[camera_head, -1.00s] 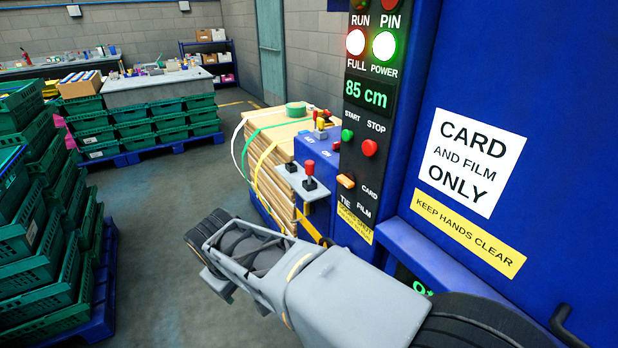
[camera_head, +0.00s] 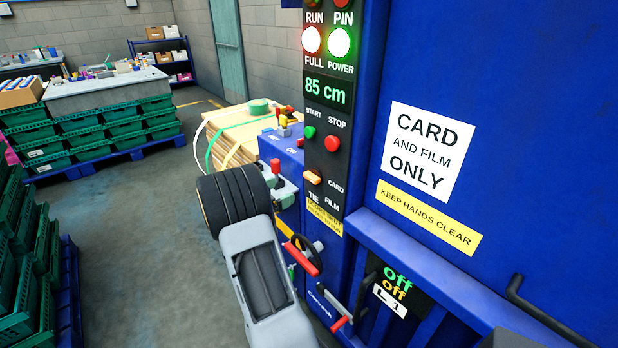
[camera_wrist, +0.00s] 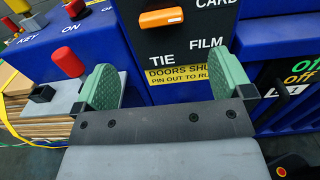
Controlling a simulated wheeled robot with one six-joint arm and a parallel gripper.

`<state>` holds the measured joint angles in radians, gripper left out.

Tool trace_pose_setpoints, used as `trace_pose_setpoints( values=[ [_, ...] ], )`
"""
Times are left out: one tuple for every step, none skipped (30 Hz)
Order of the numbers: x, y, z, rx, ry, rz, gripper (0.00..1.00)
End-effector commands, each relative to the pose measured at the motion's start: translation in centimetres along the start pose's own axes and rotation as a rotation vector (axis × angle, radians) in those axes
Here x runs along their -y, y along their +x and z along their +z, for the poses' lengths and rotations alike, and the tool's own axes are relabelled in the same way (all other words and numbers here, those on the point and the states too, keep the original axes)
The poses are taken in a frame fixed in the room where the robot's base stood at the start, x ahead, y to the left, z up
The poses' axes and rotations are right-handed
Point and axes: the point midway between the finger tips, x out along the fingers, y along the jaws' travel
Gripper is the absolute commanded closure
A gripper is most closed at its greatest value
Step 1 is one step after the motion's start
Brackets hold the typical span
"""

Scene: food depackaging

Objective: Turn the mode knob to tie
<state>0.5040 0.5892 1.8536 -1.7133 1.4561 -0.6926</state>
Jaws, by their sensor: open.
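The mode knob (camera_head: 312,178) is a small orange bar on the black control panel of the blue machine. In the wrist view the knob (camera_wrist: 161,18) lies nearly level, its right end slightly raised towards the CARD label. The TIE label (camera_wrist: 161,59) is below it and FILM is below right. My gripper (camera_wrist: 160,75) is open and empty, its two green fingers spread in front of the panel. The knob shows beyond and between them, apart from both. In the head view my wrist hides most of the gripper.
A red-topped lever (camera_wrist: 67,62) on a grey bracket stands close to the left finger. The red emergency-like knob (camera_wrist: 75,9) is on the blue ledge behind. Tied card sheets (camera_head: 235,140) lie behind left.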

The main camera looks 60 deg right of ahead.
Motion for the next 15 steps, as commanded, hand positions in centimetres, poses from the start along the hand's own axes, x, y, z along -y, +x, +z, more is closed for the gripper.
trace_pose_setpoints(
  values=[
    [0.1,1.0,0.1,0.000,-0.002,-0.004,0.02],
    [0.1,1.6,0.1,-0.001,-0.002,-0.004,0.02],
    [0.1,2.4,0.1,-0.001,-0.001,-0.005,0.02],
    [0.1,2.9,0.2,0.000,0.000,-0.005,0.02],
    [0.1,3.6,0.2,-0.001,0.000,-0.005,0.02],
    [0.2,4.3,0.1,-0.002,0.000,-0.005,0.02],
    [0.2,5.0,0.1,-0.001,-0.001,-0.005,0.02],
    [0.2,5.5,0.2,-0.002,0.000,-0.005,0.02],
    [0.2,6.3,0.2,-0.002,0.001,-0.005,0.02],
    [0.2,6.8,0.1,-0.002,0.000,-0.005,0.02],
    [0.2,7.3,0.1,-0.002,0.000,-0.004,0.02],
    [0.2,8.0,0.1,-0.003,0.001,-0.005,0.02],
    [0.1,8.5,0.1,-0.003,0.001,-0.004,0.02],
    [0.1,8.9,0.1,-0.002,0.001,-0.003,0.02],
    [0.2,9.5,0.1,-0.002,0.000,-0.004,0.02]
  ],
)
